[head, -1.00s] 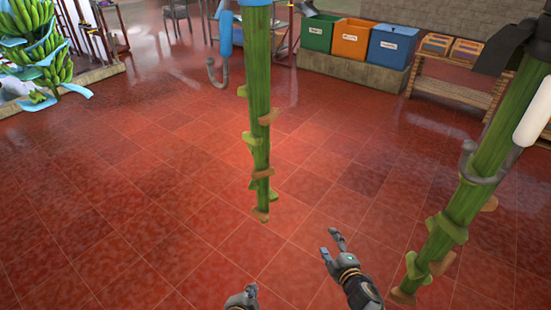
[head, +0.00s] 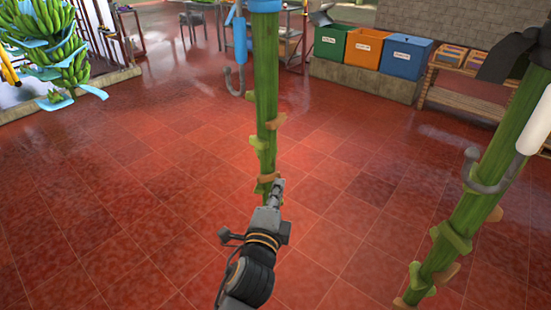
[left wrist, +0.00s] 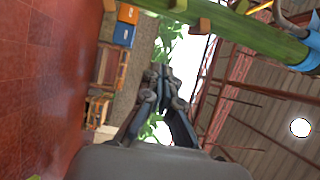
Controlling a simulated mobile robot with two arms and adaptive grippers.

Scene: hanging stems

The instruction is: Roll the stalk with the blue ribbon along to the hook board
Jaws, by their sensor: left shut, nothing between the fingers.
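A long green stalk (head: 265,90) with leafy brown and green stubs hangs upright in the middle of the head view. A blue band (head: 263,5) wraps it at the top edge of the picture. In the left wrist view a green stalk (left wrist: 235,25) crosses the top, with a blue band (left wrist: 310,58) at its right end. My left gripper (head: 278,188) is at the stalk's lower end and overlaps it in the head view; contact cannot be told. Its fingers (left wrist: 163,72) are shut and empty, apart from the stalk in the wrist view. My right gripper is out of view. I cannot make out the hook board.
A second green stalk (head: 470,215) hangs at a slant on the right, beside a grey hook (head: 488,178). A blue hanger with a hook (head: 238,50) is left of the middle stalk. Green, orange and blue bins (head: 362,48) stand behind. Red floor (head: 130,190) is clear.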

